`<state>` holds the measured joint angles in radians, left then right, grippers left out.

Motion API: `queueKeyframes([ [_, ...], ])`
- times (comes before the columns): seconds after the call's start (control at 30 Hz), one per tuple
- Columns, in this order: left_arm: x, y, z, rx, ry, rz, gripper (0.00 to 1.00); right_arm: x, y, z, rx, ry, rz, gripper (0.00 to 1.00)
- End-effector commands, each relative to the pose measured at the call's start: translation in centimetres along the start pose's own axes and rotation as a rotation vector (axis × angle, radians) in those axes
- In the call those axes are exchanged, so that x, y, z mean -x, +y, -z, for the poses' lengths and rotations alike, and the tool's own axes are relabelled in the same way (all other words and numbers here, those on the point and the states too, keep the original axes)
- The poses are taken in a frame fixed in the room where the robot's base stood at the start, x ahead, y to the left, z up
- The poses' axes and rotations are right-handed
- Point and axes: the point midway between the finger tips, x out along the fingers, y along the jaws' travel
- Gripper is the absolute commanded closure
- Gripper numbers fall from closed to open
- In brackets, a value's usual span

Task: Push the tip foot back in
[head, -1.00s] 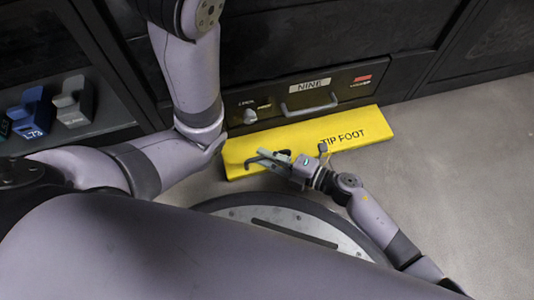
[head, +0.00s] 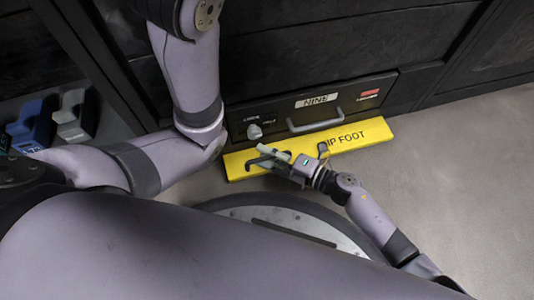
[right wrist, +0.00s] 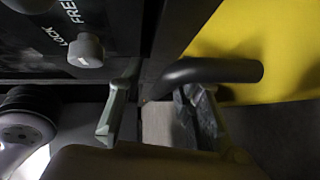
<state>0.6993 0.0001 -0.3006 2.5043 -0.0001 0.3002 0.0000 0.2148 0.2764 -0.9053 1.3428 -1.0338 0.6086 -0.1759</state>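The tip foot (head: 372,132) is a flat yellow panel sticking out at floor level below the dark cabinet. Its lettering reads "IP FOOT", the first letter not showing. A dark bar handle stands on it; its bent end shows in the right wrist view (right wrist: 215,70). My right gripper (head: 268,153) is over the left part of the panel, at the handle. In the right wrist view the fingers (right wrist: 155,108) are apart, with the handle's near end at or between their tips. Contact with it is unclear. My left gripper is out of view.
Above the foot is a drawer labelled NINE (head: 317,100) with a grey handle (head: 315,125). A grey LOCK/FREE knob (head: 254,131) sits at its left. Blue (head: 32,125) and grey (head: 73,115) holders stand at the left. Bare floor (head: 460,180) lies to the right.

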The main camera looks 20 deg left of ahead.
Motion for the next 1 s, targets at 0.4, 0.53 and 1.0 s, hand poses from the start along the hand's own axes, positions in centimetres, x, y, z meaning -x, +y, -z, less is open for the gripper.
queueKeyframes([
  [0.4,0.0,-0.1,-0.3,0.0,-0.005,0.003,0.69,2.3,-0.2,0.0,0.0,-0.001,0.003,0.69],
  [0.53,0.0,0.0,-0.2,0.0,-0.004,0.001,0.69,5.0,-0.2,0.0,-0.001,0.0,0.004,0.69],
  [1.0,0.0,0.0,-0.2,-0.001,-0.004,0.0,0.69,11.8,-0.1,0.0,0.0,0.001,0.001,0.69],
])
